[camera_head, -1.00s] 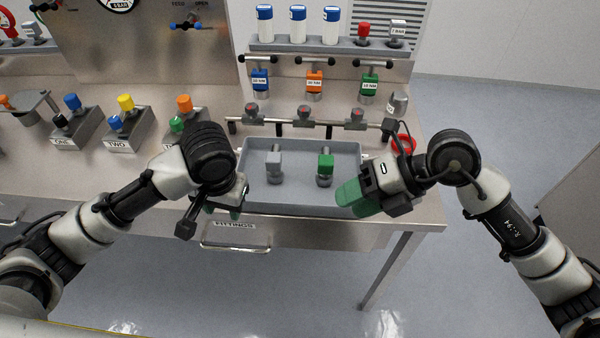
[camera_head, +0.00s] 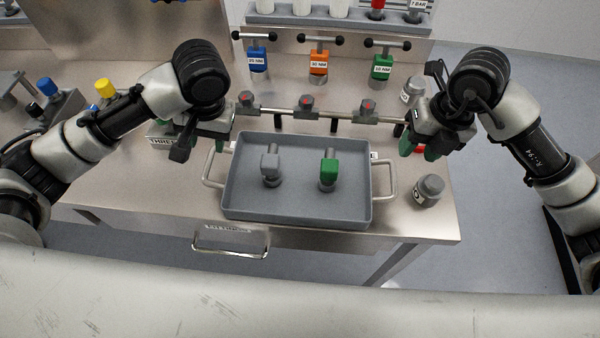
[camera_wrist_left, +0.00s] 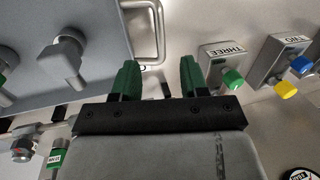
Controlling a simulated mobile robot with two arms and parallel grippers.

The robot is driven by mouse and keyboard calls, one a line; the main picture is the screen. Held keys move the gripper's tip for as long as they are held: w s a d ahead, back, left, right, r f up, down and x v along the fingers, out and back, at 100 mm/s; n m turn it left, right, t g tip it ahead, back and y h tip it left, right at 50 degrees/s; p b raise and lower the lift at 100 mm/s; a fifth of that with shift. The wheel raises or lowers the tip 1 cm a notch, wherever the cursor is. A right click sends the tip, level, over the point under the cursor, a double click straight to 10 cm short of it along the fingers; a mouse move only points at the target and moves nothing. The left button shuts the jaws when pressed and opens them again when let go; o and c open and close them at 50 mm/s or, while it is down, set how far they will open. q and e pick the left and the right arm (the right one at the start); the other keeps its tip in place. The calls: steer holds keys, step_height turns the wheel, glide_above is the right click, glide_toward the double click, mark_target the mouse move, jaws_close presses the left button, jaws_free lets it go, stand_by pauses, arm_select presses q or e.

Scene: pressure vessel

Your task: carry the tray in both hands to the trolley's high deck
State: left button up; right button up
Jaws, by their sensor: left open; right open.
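The grey tray (camera_head: 297,205) rests on the steel bench near its front edge, with a wire handle at each end. In it stand a grey fitting (camera_head: 270,167) and a green-topped fitting (camera_head: 329,172). My left gripper (camera_head: 200,140) is open and empty above the bench, left of and behind the tray's left handle (camera_head: 212,168). In the left wrist view its green fingers (camera_wrist_left: 157,80) are apart, with the tray (camera_wrist_left: 75,90) and handle (camera_wrist_left: 150,32) beyond to the left. My right gripper (camera_head: 423,145) is open and empty, behind and right of the right handle (camera_head: 385,182).
A rail with red-marked valves (camera_head: 307,103) runs behind the tray. A grey-capped jar (camera_head: 428,190) stands right of the tray. A drawer handle (camera_head: 231,242) juts from the bench front. No trolley shows.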

mark_target(209, 160)
arm_select(q)
steer(key=x, duration=1.1)
steer(key=shift+w, duration=0.1)
arm_select(e)
steer(key=f, duration=0.3)
steer(key=a+f, duration=0.1)
steer(key=f, duration=0.3)
steer(key=a+f, duration=0.1)
steer(key=f, duration=0.2)
steer(key=shift+w+f, duration=0.1)
steer(key=shift+f, duration=0.3)
arm_select(q)
jaws_close()
arm_select(e)
jaws_close()
arm_select(q)
steer(key=shift+r, duration=0.1)
arm_select(e)
steer(key=shift+r, duration=0.1)
